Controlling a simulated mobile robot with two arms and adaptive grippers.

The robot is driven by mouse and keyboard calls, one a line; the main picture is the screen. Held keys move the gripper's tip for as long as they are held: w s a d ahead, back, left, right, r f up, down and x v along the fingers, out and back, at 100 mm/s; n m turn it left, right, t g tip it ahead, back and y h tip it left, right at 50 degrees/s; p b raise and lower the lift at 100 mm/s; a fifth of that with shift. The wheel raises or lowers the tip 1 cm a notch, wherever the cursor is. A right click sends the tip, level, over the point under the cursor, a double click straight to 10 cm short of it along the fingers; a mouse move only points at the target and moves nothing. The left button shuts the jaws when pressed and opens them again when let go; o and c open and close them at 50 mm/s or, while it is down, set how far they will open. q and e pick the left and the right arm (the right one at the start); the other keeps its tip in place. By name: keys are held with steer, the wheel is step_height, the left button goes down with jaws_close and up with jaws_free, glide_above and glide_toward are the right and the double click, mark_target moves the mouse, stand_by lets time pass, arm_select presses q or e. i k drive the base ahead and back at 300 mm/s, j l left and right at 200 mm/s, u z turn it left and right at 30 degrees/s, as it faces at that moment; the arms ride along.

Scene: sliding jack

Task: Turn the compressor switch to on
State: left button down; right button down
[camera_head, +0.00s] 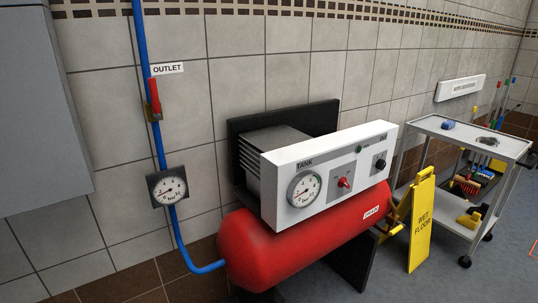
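The compressor is a red tank (290,245) with a white control panel (330,160) on top, in the middle of the head view. The panel carries a round gauge (304,188) marked TANK on its left. A small red switch (344,183) sits near the panel's middle, with small labels too blurred to read. I cannot tell from the labels which position is on. Neither of my grippers shows in this view.
A blue pipe (160,150) with a red-handled valve (153,92) under an OUTLET sign and a gauge (168,187) runs down the wall. A yellow wet-floor sign (422,222) and a grey cart (470,135) stand right. A grey cabinet (40,100) hangs left.

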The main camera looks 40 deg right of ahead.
mark_target(342, 183)
steer(key=z, duration=1.65)
